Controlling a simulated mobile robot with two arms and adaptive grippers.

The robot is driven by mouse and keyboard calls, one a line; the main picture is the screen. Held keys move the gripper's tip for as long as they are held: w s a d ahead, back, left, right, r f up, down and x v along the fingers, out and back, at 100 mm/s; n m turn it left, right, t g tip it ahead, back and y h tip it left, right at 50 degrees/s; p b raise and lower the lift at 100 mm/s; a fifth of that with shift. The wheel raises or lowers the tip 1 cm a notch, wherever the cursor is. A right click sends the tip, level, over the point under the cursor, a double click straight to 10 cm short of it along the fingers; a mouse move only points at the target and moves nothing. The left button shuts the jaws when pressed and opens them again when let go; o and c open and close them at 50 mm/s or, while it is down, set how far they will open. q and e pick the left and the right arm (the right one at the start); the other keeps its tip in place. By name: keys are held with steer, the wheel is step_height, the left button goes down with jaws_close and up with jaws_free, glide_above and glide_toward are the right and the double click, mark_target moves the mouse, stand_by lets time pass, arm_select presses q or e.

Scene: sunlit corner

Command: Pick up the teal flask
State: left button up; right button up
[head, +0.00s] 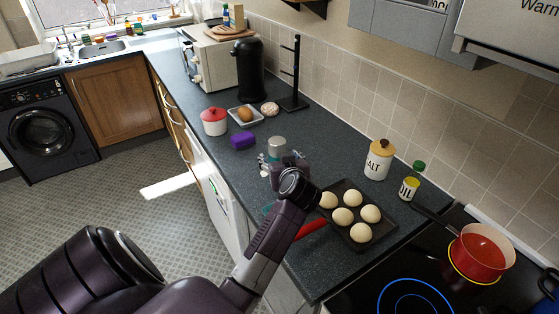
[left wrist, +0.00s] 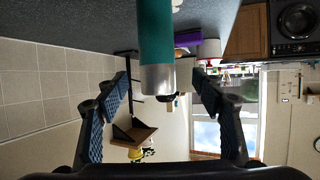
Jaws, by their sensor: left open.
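The teal flask (left wrist: 155,32) has a silver cap and stands upright on the dark worktop; the left wrist view shows it upside down. In the head view its silver cap (head: 277,144) rises just beyond my left gripper (head: 281,161), and my gripper and arm hide most of its body. In the left wrist view my left gripper (left wrist: 158,82) is open, its two fingers on either side of the capped end. Clear gaps show between cap and fingers, so nothing is gripped. My right gripper is not in view.
A purple block (head: 243,140) and a red-lidded pot (head: 214,121) stand beyond the flask. A muffin tray (head: 377,231) with several pale buns lies right of my arm, near a red handle (head: 312,228). A salt jar (head: 378,160) and oil bottle (head: 410,182) stand by the wall.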

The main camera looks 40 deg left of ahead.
arm_select(q)
steer(key=shift+p+x, duration=0.65)
steer(key=shift+x, duration=2.85)
steer(key=shift+w+d, duration=0.15)
steer(key=shift+c, duration=0.5)
steer(key=c, duration=1.5)
